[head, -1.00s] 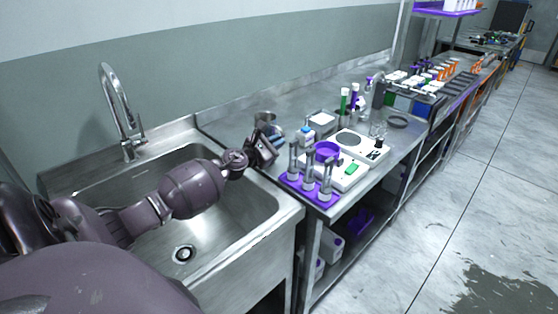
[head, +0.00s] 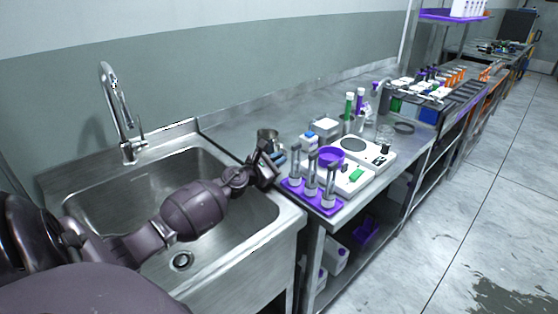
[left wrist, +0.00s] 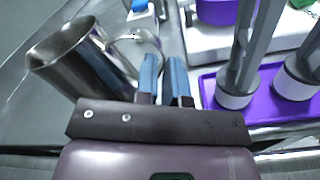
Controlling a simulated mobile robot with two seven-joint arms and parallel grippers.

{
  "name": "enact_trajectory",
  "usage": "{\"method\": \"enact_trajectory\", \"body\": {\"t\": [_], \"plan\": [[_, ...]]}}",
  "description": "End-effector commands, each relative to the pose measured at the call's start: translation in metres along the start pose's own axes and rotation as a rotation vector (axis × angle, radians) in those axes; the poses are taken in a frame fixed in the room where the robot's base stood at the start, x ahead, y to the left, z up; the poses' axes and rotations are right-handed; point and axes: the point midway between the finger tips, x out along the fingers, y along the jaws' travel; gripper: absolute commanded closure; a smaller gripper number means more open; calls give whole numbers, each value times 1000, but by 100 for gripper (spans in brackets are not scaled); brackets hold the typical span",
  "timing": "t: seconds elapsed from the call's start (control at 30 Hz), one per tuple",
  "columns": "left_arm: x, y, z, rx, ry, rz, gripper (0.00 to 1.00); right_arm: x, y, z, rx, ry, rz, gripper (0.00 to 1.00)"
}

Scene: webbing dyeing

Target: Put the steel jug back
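The steel jug (head: 267,137) is a shiny open-topped metal vessel near the left end of the steel worktop, just right of the sink. In the left wrist view the jug (left wrist: 75,62) is at the left, its mouth toward the upper left and its looped handle toward my fingers. My left gripper (head: 270,154) is beside the jug. Its two blue-padded fingers (left wrist: 164,72) are close together at the handle and appear shut on it. Whether the jug's base touches the worktop is hidden. My right gripper is not in view.
A purple rack (head: 320,199) with upright cylinders stands right of my left gripper. A purple bowl (head: 331,157), a white scale (head: 367,152) and small bottles are behind it. The sink (head: 110,190) with its tall tap (head: 118,110) lies left. Worktop behind the jug is clear.

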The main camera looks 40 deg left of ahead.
Motion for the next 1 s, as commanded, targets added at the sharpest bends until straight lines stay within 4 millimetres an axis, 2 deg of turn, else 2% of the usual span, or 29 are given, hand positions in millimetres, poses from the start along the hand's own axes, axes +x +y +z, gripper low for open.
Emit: {"method": "enact_trajectory", "body": {"t": [0.03,0.13,0.17,0.4,0.53,1.0], "plan": [[0,0,0,0,1,0,83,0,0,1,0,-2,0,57],[0,0,0,-1,0,0,68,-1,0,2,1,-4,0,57],[0,0,0,-1,0,0,66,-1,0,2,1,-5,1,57],[0,0,0,-1,0,0,66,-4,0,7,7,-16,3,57],[0,3,6,-1,-2,1,66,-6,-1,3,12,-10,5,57],[-62,1,2,-1,1,0,66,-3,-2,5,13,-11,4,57]]}}
